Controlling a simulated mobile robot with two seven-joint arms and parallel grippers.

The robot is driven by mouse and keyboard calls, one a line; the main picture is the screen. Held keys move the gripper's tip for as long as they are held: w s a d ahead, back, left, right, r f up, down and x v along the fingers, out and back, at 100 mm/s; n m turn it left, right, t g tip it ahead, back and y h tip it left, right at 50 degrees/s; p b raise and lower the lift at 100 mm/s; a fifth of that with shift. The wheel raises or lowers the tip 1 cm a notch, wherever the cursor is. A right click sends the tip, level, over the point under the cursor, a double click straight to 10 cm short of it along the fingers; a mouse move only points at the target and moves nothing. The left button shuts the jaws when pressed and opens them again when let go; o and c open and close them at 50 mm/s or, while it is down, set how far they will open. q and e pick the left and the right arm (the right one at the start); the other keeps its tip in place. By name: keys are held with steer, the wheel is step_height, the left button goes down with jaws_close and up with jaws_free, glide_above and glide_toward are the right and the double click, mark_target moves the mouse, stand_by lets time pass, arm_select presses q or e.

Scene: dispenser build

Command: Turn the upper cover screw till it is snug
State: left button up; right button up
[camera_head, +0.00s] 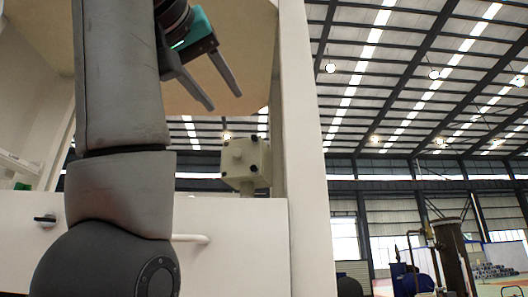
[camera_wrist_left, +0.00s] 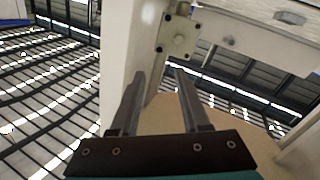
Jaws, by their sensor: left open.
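A small pale box (camera_head: 240,167) with a round knob on its face and dark screws near its corners is mounted inside the white frame. It also shows in the left wrist view (camera_wrist_left: 178,36), beyond the fingertips. Which corner screw is the upper cover screw I cannot tell for sure. My left gripper (camera_head: 224,99) is open and empty, above and left of the box in the head view. Its two fingers (camera_wrist_left: 160,74) point toward the box in the wrist view, with a visible gap between fingertips and box. My right gripper is not in view.
A white upright post (camera_head: 307,150) stands right of the box, and a white panel (camera_head: 245,235) runs below it. A beige rounded surface (camera_head: 250,70) lies behind my gripper. A dark knob (camera_head: 45,219) and a white bar handle (camera_head: 190,239) project from the panel.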

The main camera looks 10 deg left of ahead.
arm_select(q)
steer(key=p, duration=0.8)
glide_toward(254, 139)
steer(key=w, duration=0.8)
steer(key=shift+d, duration=0.3)
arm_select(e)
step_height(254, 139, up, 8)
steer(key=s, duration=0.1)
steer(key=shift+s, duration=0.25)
arm_select(q)
jaws_close()
